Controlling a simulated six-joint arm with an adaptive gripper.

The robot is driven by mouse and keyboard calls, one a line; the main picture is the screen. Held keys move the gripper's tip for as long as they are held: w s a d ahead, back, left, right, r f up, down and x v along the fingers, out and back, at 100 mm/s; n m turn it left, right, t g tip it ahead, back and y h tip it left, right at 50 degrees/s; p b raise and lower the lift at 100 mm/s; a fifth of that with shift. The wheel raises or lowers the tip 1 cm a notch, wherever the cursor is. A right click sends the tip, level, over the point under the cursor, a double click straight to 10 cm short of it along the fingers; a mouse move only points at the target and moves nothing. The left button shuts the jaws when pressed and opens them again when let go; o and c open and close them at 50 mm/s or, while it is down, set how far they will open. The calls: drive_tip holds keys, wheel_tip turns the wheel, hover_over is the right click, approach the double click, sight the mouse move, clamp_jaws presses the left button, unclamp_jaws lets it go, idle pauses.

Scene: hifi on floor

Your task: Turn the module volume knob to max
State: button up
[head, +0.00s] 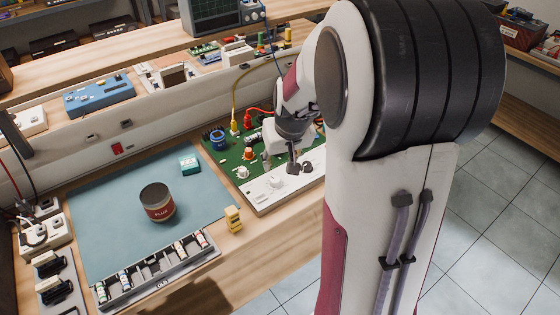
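The module is a green circuit board (228,157) with a white front panel (256,196), lying at the right of the workbench. A pale round knob (276,183) shows on the panel. Which knob is the volume knob cannot be read from this view. My gripper (293,168) points down over the panel, close to the dark parts at its right half. My arm and gripper cover the right part of the module. The fingertips are small and dark, so their opening and any contact with a knob cannot be made out.
A flux tin (157,203) and a small teal box (190,163) stand on the blue mat (107,202). A yellow block (233,217) stands left of the panel. A rack of small bottles (158,270) lies in front. Yellow and red cables (235,95) rise behind the board.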

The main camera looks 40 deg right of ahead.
drive_tip(key=shift+d, duration=0.1)
drive_tip(key=d+f, duration=0.2)
drive_tip(key=d+f+n+y, duration=0.1)
drive_tip(key=d, duration=0.1)
drive_tip(key=d+f+n+g+y, duration=0.1)
drive_tip(key=d+f, duration=0.1)
drive_tip(key=shift+w+d+f, duration=0.3)
drive_tip(key=shift+d+f, duration=0.05)
drive_tip(key=shift+d, duration=0.05)
drive_tip(key=n, duration=0.3)
drive_tip(key=shift+w+f+y, duration=0.1)
drive_tip(key=shift+w+y, duration=0.25)
drive_tip(key=shift+y, duration=0.05)
drive_tip(key=n, duration=0.1)
drive_tip(key=w+n, duration=0.1)
drive_tip(key=shift+a+r+n+y, duration=0.2)
drive_tip(key=shift+a+n+y, duration=0.1)
drive_tip(key=shift+n+y, duration=0.1)
drive_tip(key=n, duration=0.2)
drive_tip(key=a+r+n, duration=0.1)
drive_tip(key=a+n+y, duration=0.1)
drive_tip(key=n, duration=0.1)
drive_tip(key=shift+w+r+n, duration=0.2)
drive_tip(key=shift+r+n, duration=0.05)
drive_tip(key=shift+n, duration=0.05)
